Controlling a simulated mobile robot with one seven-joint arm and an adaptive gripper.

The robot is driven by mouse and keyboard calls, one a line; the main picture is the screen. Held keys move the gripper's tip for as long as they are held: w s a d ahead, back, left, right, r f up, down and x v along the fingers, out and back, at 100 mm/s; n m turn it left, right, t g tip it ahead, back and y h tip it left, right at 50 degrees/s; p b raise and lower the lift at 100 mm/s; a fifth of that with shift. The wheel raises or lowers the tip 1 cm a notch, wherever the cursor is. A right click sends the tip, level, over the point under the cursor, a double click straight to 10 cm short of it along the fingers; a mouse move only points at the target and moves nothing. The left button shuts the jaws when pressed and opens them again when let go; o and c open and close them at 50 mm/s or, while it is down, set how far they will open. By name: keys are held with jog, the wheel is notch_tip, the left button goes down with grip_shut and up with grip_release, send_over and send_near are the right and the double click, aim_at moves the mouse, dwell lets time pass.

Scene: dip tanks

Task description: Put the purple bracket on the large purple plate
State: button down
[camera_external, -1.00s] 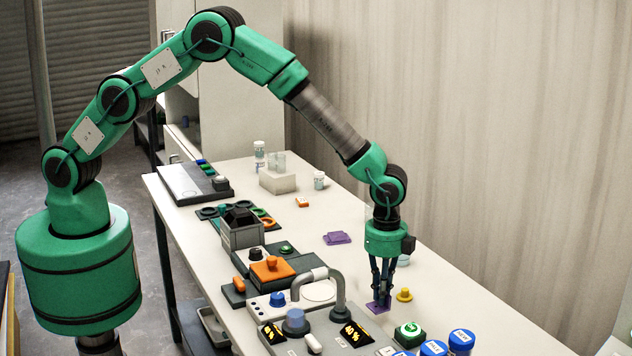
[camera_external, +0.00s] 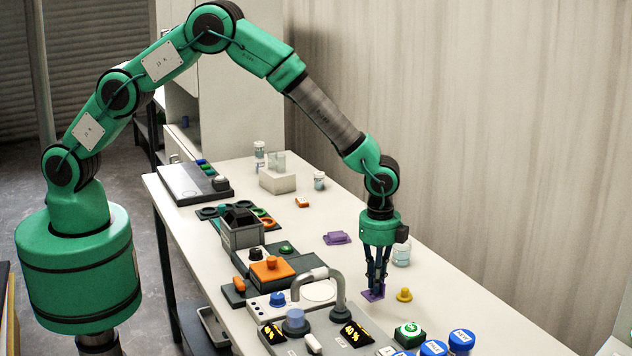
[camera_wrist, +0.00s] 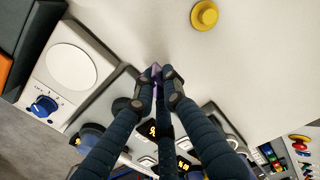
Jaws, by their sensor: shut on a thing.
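The purple bracket (camera_external: 372,294) is between the fingertips of my gripper (camera_external: 376,284), which is shut on it, over the right part of the white table. Its gap to the tabletop is hard to judge. In the wrist view only a thin purple part of the bracket (camera_wrist: 156,69) shows; the fingers of my gripper (camera_wrist: 158,76) hide the rest. The large purple plate (camera_external: 337,238) lies flat on the table, farther back and left of my gripper, with nothing of mine touching it. Its fine shape is too small to tell.
A yellow knob-like piece (camera_external: 404,295) stands just right of the bracket. A white jar (camera_external: 401,252) is behind my gripper. A grey curved pipe (camera_external: 322,276) and control panel stand at the front left. The tabletop between bracket and plate looks clear.

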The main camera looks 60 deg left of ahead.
jog(key=s+a+r+p, duration=0.1)
jog(key=s+a, duration=0.1)
jog(key=a, duration=1.8)
jog(key=s+a+r+p, duration=0.1)
jog(key=s+a+p, duration=0.1)
jog(key=a, duration=1.9)
jog(key=shift+s+p, duration=0.25)
jog(key=shift+p, duration=0.05)
jog(key=shift+w+d, duration=0.1)
jog(key=shift+w, duration=0.05)
send_over(340, 232)
jog(key=shift+s+f+p, duration=0.35)
jog(key=shift+f+p, duration=0.1)
jog(key=shift+f, duration=0.2)
jog(key=shift+w, duration=0.1)
jog(key=shift+w, duration=0.25)
jog(key=shift+f, duration=1.8)
jog(key=shift+f, duration=0.15)
